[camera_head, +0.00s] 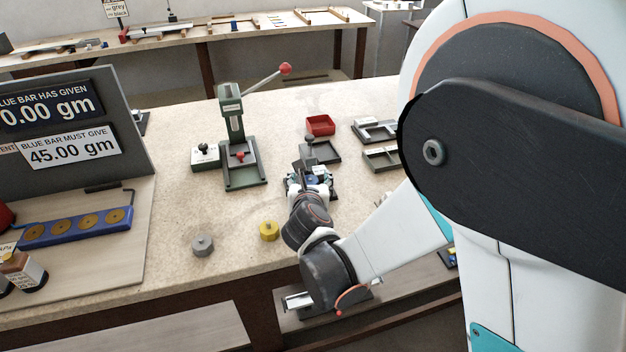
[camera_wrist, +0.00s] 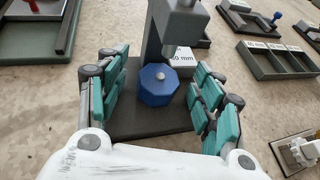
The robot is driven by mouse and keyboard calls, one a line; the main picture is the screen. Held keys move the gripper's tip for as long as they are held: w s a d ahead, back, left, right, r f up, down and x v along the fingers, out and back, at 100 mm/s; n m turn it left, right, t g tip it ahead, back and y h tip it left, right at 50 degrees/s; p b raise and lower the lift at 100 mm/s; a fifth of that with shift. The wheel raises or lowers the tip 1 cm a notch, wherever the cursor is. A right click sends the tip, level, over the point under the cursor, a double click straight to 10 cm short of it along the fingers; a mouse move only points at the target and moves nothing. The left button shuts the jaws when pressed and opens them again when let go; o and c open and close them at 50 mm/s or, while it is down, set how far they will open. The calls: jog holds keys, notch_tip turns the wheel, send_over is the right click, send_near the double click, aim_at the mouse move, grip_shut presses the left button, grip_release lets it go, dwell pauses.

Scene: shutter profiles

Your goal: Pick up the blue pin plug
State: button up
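A blue eight-sided block with a small pale pin in its top (camera_wrist: 158,85), which looks like the blue pin plug, sits on a dark base plate (camera_wrist: 128,120) in the wrist view. A grey post and head (camera_wrist: 180,22) stand just behind it. My gripper (camera_wrist: 160,90) is open, with teal-padded fingers to the left and right of the blue block. Gaps show between pads and block. In the head view my gripper (camera_head: 312,177) is over the same small fixture, and the arm hides much of it.
A green press with a red-knobbed lever (camera_head: 232,125) stands to the left. A red bin (camera_head: 320,125) and dark trays (camera_head: 375,130) lie behind and right. Grey (camera_head: 202,245) and yellow (camera_head: 269,231) weights sit near the front edge. Bench around them is clear.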

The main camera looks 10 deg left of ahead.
jog(key=c, duration=1.1)
jog(key=shift+o, duration=0.2)
jog(key=shift+r, duration=0.15)
